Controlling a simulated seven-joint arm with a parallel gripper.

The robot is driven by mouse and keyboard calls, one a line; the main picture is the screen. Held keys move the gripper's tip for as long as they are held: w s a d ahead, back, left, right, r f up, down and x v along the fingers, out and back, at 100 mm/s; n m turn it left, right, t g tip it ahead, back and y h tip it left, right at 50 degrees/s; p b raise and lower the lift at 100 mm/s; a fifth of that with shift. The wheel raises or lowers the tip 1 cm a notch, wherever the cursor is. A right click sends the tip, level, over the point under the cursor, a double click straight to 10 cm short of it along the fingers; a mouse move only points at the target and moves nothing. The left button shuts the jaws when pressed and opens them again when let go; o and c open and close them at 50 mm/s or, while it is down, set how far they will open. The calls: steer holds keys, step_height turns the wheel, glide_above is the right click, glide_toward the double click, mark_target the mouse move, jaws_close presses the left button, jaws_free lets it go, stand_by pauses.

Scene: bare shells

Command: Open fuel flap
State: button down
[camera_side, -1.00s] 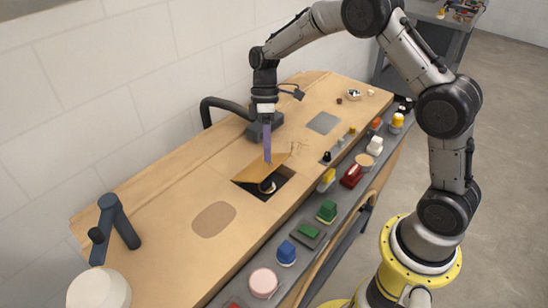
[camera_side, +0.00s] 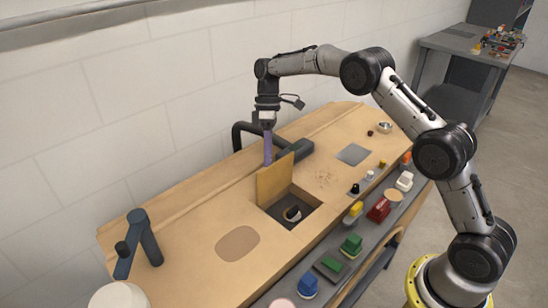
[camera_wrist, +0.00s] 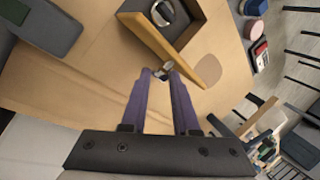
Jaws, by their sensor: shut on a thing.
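The fuel flap (camera_side: 273,184) is a tan wooden panel standing up, roughly upright, at the left edge of a square opening (camera_side: 308,213) in the bench top. A dark round cap with a pale part (camera_side: 292,214) sits inside the opening. My gripper (camera_side: 268,163) has purple fingers pointing down at the flap's back side. In the wrist view the flap (camera_wrist: 170,48) shows as a slanting panel, and the fingers (camera_wrist: 163,73) are shut on a small metallic piece at its edge. The exact contact is partly hidden.
A dark curved pipe or handle (camera_side: 240,128) stands behind my gripper. A dark bent fixture (camera_side: 140,240) is at the left. Coloured blocks, such as a red one (camera_side: 378,209), line the grey front shelf. An oval patch (camera_side: 237,243) marks clear bench top left of the opening.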

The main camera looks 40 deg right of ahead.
steer(key=shift+w+d+f+g, duration=0.2)
steer(key=shift+w+f+g, duration=0.25)
steer(key=shift+w+g, duration=0.1)
steer(key=shift+w+d+f+g, duration=0.15)
steer(key=shift+w+f+g, duration=0.25)
steer(key=shift+g, duration=0.15)
steer(key=c, duration=0.7)
jaws_free()
steer(key=shift+w, duration=0.1)
steer(key=shift+r, duration=0.1)
steer(key=shift+a+r, duration=0.15)
steer(key=s+r, duration=0.1)
steer(key=r, duration=0.2)
steer(key=s+r, duration=0.2)
steer(key=r, duration=0.1)
steer(key=s+r, duration=0.2)
steer(key=r, duration=0.1)
steer(key=shift+s+r, duration=0.15)
steer(key=s+r, duration=0.1)
steer(key=s, duration=0.2)
steer(key=s+r, duration=0.1)
steer(key=s, duration=0.1)
steer(key=s+r, duration=0.1)
steer(key=s, duration=0.2)
steer(key=shift+s+r, duration=0.3)
steer(key=shift+s, duration=0.05)
